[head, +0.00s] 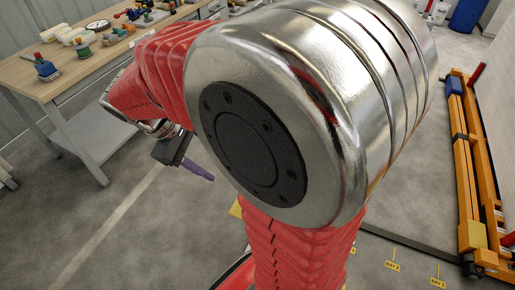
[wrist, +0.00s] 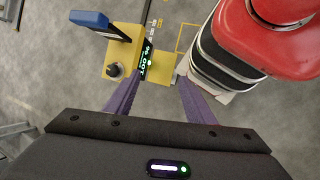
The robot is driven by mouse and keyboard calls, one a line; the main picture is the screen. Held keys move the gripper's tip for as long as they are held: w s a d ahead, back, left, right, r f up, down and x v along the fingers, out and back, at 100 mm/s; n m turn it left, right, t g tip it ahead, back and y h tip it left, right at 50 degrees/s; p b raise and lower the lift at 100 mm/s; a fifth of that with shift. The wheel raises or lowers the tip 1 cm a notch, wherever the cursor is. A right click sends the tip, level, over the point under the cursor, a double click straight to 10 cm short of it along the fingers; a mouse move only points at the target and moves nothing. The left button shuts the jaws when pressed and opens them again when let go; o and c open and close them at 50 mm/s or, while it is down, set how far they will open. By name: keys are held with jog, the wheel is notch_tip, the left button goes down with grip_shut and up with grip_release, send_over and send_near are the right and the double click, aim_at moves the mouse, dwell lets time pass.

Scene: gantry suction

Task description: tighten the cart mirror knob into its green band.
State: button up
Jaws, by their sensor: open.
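In the wrist view, a dark round knob (wrist: 115,70) with a light pointer mark stands on a yellow box (wrist: 122,45). A small black display (wrist: 147,58) with green characters and a bright green spot sits on the box's right side. A blue-topped flat piece (wrist: 90,19) sticks out to the left of the box. I cannot tell which part is the mirror, and no green band shows clearly. My gripper (wrist: 159,83) is open and empty; its purple fingers are apart, with the knob to the left of them. In the head view my gripper (head: 198,171) shows partly behind my arm.
A wooden workbench (head: 105,72) with several bottles and tools stands at upper left. An orange frame (head: 465,150) stands at the right. Yellow bay labels (head: 392,266) mark the floor. Grey floor (head: 120,225) at lower left is clear. My arm hides much of the head view's middle.

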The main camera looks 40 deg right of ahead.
jog(key=s+a+r+m+t+y, duration=0.4)
jog(key=s+a+r+t+y, duration=0.1)
jog(key=a+t, duration=0.3)
jog(key=shift+s+a+r, duration=0.45)
jog(key=shift+a+r, duration=0.4)
